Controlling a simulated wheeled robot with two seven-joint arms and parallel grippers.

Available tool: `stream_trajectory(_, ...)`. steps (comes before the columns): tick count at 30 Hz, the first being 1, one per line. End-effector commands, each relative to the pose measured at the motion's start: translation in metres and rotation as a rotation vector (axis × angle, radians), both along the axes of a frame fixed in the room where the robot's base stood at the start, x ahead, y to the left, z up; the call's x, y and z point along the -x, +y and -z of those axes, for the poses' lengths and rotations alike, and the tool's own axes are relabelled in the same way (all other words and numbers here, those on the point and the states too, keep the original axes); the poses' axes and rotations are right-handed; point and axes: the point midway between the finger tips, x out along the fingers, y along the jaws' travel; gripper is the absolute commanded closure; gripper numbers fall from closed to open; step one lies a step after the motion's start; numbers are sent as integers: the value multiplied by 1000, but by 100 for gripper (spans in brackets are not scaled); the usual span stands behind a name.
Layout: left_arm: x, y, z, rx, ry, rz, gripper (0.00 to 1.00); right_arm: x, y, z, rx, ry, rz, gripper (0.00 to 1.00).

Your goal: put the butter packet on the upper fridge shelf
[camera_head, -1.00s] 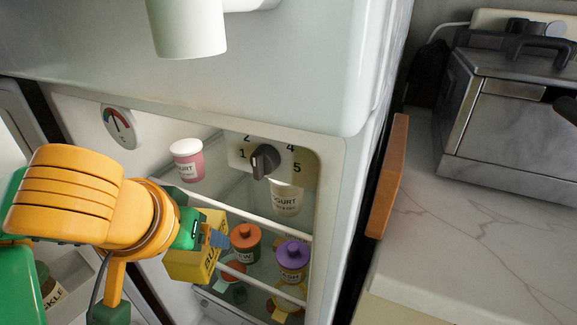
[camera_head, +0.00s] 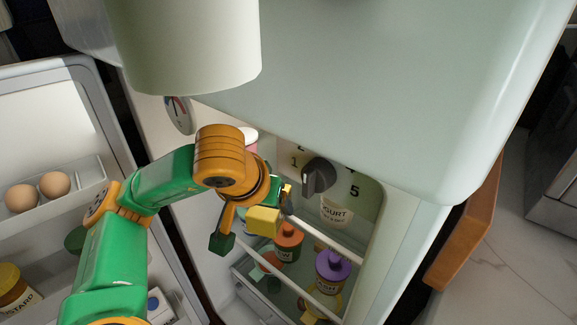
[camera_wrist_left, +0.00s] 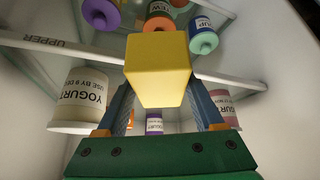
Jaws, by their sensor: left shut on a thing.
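The yellow butter packet (camera_head: 263,221) is held at the fridge opening. My left gripper (camera_head: 284,204) is shut on it. The wrist view, which is upside down, shows the packet (camera_wrist_left: 158,68) between both fingers (camera_wrist_left: 160,112). The upper shelf (camera_wrist_left: 60,45) has an edge marked UPPER. A white yogurt cup (camera_wrist_left: 80,98) and a pink cup (camera_wrist_left: 226,106) stand on that shelf, on either side of the packet. In the head view the white yogurt cup (camera_head: 335,212) is behind the dial, and the pink cup is mostly hidden by my arm. My right gripper is not in view.
Below the upper shelf are an orange-lidded jar (camera_head: 288,240) and a purple-lidded jar (camera_head: 332,270). A dial (camera_head: 318,177) hangs above the shelf. The open door (camera_head: 60,120) at left holds eggs (camera_head: 40,190) and a mustard jar (camera_head: 14,290).

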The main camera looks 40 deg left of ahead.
Motion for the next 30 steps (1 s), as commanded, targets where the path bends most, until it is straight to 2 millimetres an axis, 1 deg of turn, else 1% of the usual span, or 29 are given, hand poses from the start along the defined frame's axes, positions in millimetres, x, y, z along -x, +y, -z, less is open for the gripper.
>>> stream_trajectory(3,-26,8,0,3,3,-3,100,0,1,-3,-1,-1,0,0)
stream_trajectory(6,-45,14,0,4,3,0,100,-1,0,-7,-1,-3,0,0)
stream_trajectory(12,-67,21,0,3,1,0,100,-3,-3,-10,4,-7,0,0)
stream_trajectory(16,-93,29,-1,4,2,-1,100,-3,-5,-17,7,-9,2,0)
stream_trajectory(18,-102,33,1,1,4,0,100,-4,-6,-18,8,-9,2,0)
stream_trajectory(20,-100,32,8,0,4,3,100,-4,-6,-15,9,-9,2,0)
stream_trajectory(26,-100,32,8,-1,1,2,100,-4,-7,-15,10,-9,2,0)
stream_trajectory(30,-100,32,12,-1,1,3,100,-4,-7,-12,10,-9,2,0)
